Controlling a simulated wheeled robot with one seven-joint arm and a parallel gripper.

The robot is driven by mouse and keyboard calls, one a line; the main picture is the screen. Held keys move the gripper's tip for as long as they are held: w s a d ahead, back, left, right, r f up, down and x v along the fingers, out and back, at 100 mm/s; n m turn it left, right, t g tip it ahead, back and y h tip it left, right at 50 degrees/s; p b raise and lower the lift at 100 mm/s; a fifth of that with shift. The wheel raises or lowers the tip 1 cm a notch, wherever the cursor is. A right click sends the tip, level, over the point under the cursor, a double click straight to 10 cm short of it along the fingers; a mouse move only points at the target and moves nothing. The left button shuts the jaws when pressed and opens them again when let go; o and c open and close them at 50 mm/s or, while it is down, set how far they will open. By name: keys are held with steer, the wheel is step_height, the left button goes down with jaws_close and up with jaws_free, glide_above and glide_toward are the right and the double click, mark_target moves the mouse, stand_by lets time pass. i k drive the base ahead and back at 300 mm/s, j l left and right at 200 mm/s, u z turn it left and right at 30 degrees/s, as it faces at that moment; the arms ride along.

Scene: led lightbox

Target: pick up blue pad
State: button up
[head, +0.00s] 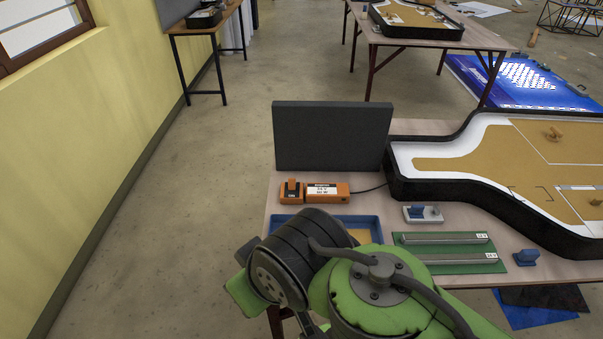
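A small blue piece with a raised grip (526,258) sits on the table near its front right edge, just right of the green board; it looks like the blue pad. A white-grey piece with a bluish knob (423,214) sits behind the board. My green and black arm covers the lower middle of the head view. My gripper is not visible, so its place relative to the blue piece cannot be seen.
A green board (444,268) carries two long bars. A blue-rimmed tray (372,224) is partly hidden behind my arm. An orange device (314,192) stands before a dark upright panel (332,136). A black-walled lightbox frame (440,190) fills the table's right side.

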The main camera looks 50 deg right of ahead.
mark_target(525, 258)
steer(key=z, duration=3.55)
